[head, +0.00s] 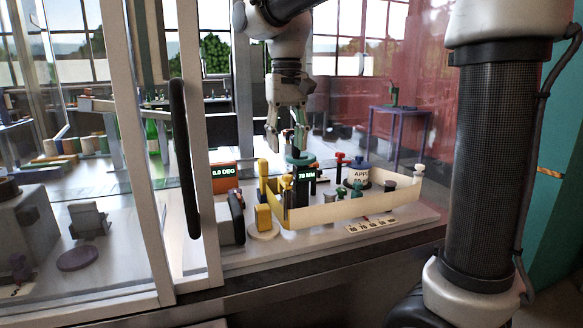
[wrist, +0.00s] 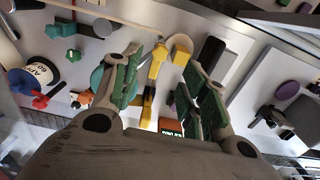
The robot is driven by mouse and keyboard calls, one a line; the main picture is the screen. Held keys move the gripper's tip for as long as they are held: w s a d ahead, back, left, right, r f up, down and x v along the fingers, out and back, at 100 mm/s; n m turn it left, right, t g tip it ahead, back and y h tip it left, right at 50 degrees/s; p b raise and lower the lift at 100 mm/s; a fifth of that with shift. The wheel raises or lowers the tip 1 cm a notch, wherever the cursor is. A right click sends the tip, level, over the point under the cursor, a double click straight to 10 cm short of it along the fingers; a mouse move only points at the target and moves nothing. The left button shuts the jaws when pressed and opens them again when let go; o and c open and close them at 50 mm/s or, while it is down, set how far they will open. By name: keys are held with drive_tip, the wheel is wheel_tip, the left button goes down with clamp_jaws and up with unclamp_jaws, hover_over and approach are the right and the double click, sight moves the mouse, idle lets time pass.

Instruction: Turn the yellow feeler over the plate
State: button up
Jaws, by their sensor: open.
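The yellow feeler (head: 263,216) stands upright on a round cream base (head: 262,232) at the left end of the cream-walled tray. In the wrist view the yellow feeler (wrist: 157,62) shows between my fingers, with a yellow block beside it. A teal round plate (head: 300,159) sits on a dark stand with a lit display, right of the feeler. In the wrist view my left finger partly hides a teal part. My gripper (head: 286,140) is open and empty, pointing down above the feeler and plate, apart from both.
The cream-walled tray (head: 345,209) holds red, green and dark small parts and a white-labelled round pot (head: 357,181). An orange display box (head: 223,176) and a black rounded block (head: 232,217) stand left of the feeler. A glazed frame with a black handle (head: 184,160) stands at left.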

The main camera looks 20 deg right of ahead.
sight(287, 175)
wheel_tip(287, 175, down, 7)
drive_tip(key=shift+f, duration=0.15)
clamp_jaws()
idle(0.4)
